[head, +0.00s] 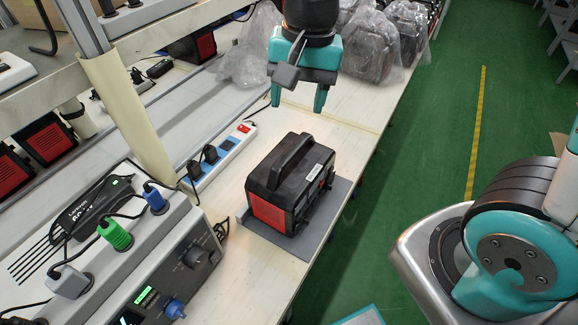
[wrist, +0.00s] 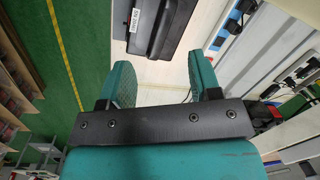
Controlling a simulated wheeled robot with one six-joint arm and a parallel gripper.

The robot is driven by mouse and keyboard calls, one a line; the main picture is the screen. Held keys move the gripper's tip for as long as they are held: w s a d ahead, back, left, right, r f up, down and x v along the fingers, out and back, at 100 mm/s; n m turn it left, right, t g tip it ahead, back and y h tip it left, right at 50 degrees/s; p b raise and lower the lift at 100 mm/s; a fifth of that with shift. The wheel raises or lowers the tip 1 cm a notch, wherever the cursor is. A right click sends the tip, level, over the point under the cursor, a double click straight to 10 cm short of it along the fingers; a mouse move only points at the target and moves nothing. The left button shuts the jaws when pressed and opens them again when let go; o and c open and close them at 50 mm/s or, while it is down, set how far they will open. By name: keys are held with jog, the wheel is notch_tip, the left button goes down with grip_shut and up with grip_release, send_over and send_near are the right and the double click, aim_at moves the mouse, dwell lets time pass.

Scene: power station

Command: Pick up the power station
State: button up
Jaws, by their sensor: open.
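The power station (head: 292,183) is a black box with a carry handle on top and a red panel on its near side. It stands upright on a grey mat (head: 318,232) near the bench's right edge. My gripper (head: 297,106) is open and empty, with its two teal fingers pointing down, above and behind the power station in the head view. In the wrist view my gripper (wrist: 160,88) shows its two fingers apart, and the power station (wrist: 155,27) is partly seen beyond them, cut off by the top edge. Nothing is between the fingers.
A white power strip (head: 222,158) with plugs lies left of the power station. A test instrument (head: 170,270) with knobs and plugs stands at the near left, beside a cream post (head: 127,115). Plastic-wrapped units (head: 370,45) stand behind. Right of the bench is green floor (head: 430,130).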

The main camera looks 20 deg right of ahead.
jog(key=w+d+m+h+p, duration=0.1)
jog(key=w+m+p, duration=0.1)
jog(key=w+m, duration=0.3)
jog(key=p, duration=0.1)
send_over(293, 149)
jog(key=shift+m, duration=0.4)
notch_tip(293, 149, down, 11)
jog(key=shift+w+f, duration=0.15)
jog(key=shift+f, duration=0.05)
notch_tip(293, 149, down, 5)
jog(key=shift+f+p, duration=0.1)
jog(key=shift+p, duration=1)
jog(key=shift+f, duration=0.45)
jog(key=shift+f, duration=0.25)
grip_shut()
